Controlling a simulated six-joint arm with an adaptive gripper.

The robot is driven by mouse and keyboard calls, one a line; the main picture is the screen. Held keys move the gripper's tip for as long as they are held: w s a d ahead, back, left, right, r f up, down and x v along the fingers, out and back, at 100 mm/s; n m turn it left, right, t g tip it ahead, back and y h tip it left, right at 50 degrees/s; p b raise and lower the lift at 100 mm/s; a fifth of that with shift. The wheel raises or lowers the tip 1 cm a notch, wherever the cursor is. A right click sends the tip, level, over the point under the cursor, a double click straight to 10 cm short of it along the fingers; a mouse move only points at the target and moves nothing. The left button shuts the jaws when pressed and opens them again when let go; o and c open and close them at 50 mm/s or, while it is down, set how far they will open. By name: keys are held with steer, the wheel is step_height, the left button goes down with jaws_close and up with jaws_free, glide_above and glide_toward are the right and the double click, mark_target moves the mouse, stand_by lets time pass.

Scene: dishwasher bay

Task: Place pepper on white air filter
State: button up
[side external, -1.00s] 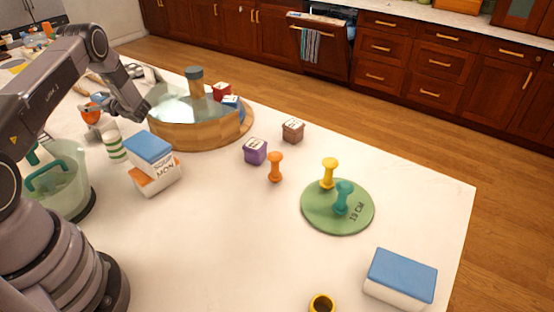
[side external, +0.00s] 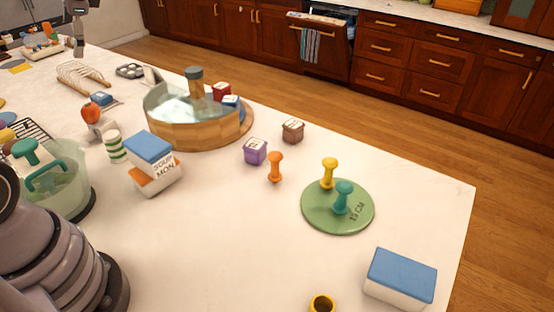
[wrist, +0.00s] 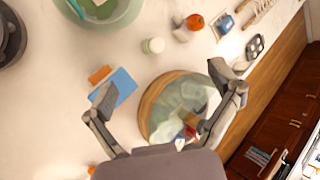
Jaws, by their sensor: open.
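A red-orange, rounded item that looks like the pepper (side external: 90,112) is left of the round wooden bowl in the side view. It also shows near the top of the wrist view (wrist: 195,21). A small whitish block (side external: 101,129) sits right beside or under it; I cannot tell whether this is the white air filter.
The wooden bowl (side external: 190,134) with a glassy top stands mid-counter. A blue-and-white box (side external: 150,164), a green-striped cylinder (side external: 115,147) and a clear green container (side external: 62,190) stand near the pepper. A wire rack (side external: 82,75) lies behind.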

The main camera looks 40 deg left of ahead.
steer(key=s+d+n+t+h, duration=0.1)
steer(key=s+d+t+h, duration=0.2)
steer(key=d, duration=0.6)
steer(key=s+d+n+t+h, duration=0.2)
steer(key=s+d+t+h, duration=0.1)
steer(key=s+d, duration=0.5)
steer(key=shift+s+d+r+t+h, duration=0.25)
steer(key=shift+d+r+t+h, duration=0.3)
steer(key=shift+d, duration=0.25)
